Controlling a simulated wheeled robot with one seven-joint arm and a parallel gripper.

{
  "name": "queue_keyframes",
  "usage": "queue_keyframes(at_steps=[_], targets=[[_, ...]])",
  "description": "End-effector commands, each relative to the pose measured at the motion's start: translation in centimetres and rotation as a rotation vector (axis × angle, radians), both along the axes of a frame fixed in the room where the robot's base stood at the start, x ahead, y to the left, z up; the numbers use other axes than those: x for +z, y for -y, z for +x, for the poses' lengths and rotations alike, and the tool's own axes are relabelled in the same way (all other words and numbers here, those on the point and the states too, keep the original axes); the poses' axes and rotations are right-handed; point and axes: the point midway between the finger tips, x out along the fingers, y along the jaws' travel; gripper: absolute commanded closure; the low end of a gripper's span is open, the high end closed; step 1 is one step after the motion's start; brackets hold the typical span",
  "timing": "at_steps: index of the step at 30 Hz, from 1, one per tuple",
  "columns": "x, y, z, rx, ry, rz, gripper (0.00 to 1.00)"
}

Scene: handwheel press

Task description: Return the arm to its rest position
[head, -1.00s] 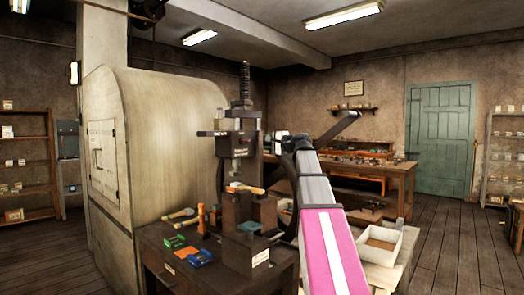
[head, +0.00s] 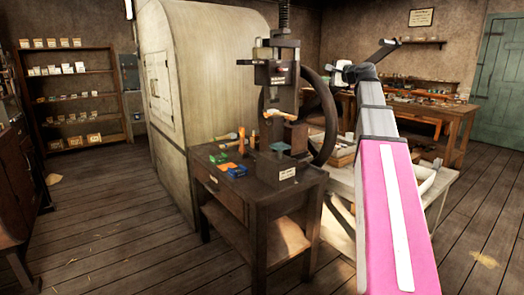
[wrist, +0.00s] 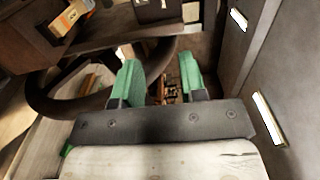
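My arm, with its pink link, reaches up the right side of the head view. Its end, at the right of the press (head: 283,75), is small there, and the fingers cannot be made out. In the wrist view, my gripper (wrist: 160,77) has two green fingertips set apart, with nothing held between them. The dark handwheel (head: 331,118) stands at the right side of the press, partly hidden behind it. The wheel's curved rim (wrist: 45,108) also shows beyond and to the left of the fingers in the wrist view, apparently apart from them.
The press stands on a dark wooden table (head: 262,190) with small boxes and tools. A large rounded cabinet (head: 205,60) is behind it at left. A pale table (head: 343,187) with trays lies beneath my arm. Floor (head: 140,235) is open at front left.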

Motion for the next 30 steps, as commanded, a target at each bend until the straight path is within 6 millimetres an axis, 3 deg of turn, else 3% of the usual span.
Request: queue_keyframes(at_steps=[2,11,17,23,30], targets=[[-0.1,0.0,0.0,0.000,-0.001,-0.001,0.62],[-4.4,-0.9,0.3,0.002,-0.040,-0.069,0.62],[-8.9,-1.6,0.3,0.007,-0.082,-0.141,0.62],[-15.3,-2.9,0.0,0.023,-0.141,-0.249,0.62],[-27.7,-5.1,-2.1,0.081,-0.262,-0.468,0.62]])
